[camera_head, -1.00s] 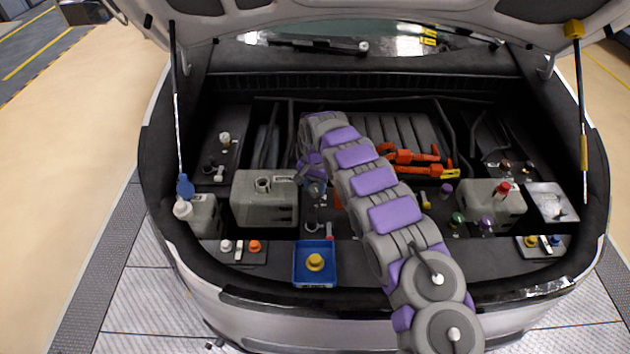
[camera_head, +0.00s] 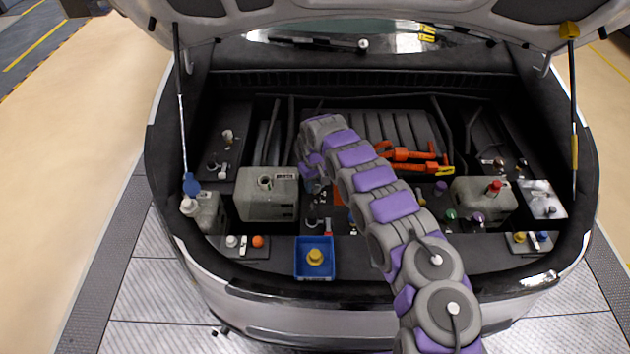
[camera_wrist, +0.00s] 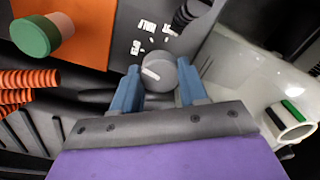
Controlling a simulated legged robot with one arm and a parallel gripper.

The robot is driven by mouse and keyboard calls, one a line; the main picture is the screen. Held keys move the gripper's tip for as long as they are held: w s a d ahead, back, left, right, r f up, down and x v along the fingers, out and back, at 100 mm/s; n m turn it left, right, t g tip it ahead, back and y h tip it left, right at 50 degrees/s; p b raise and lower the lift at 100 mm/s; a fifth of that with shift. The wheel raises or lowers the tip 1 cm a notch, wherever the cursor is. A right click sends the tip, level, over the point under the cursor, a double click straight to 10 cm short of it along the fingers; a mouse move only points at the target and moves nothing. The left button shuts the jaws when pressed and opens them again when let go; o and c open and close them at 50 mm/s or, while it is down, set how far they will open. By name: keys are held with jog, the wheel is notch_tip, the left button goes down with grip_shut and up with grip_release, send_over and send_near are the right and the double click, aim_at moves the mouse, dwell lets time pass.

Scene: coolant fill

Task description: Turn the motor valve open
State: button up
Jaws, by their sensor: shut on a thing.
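The motor valve shows in the wrist view as a round grey knob (camera_wrist: 157,72) with a white pointer line, on a dark panel (camera_wrist: 150,32) with white markings. My gripper (camera_wrist: 158,88) has its two blue fingers on either side of the knob and is shut on it. The pointer line slants toward the upper left. In the head view my arm reaches into the engine bay, and my gripper (camera_head: 314,183) is small and partly hidden by the arm there. The knob cannot be made out in that view.
A grey tank (camera_head: 266,200) with an open neck stands just left of my gripper. A blue tray (camera_head: 315,272) with a yellow cap (camera_head: 315,257) sits on the front ledge. Orange cables (camera_head: 412,158) lie right of my arm. The wrist view shows a green cap (camera_wrist: 32,38) at upper left.

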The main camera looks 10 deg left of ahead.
aim_at(314, 184)
jog(key=shift+w+a+r+n+p, duration=0.1)
jog(key=shift+n+p, duration=0.05)
jog(key=shift+n, duration=0.45)
jog(key=shift+w+n+p, duration=0.1)
jog(key=shift+n+p, duration=0.05)
jog(key=shift+n, duration=0.45)
jog(key=o, duration=1.1)
jog(key=shift+s, duration=0.1)
jog(key=shift+c, duration=0.2)
notch_tip(314, 184, up, 17)
jog(key=p, duration=0.1)
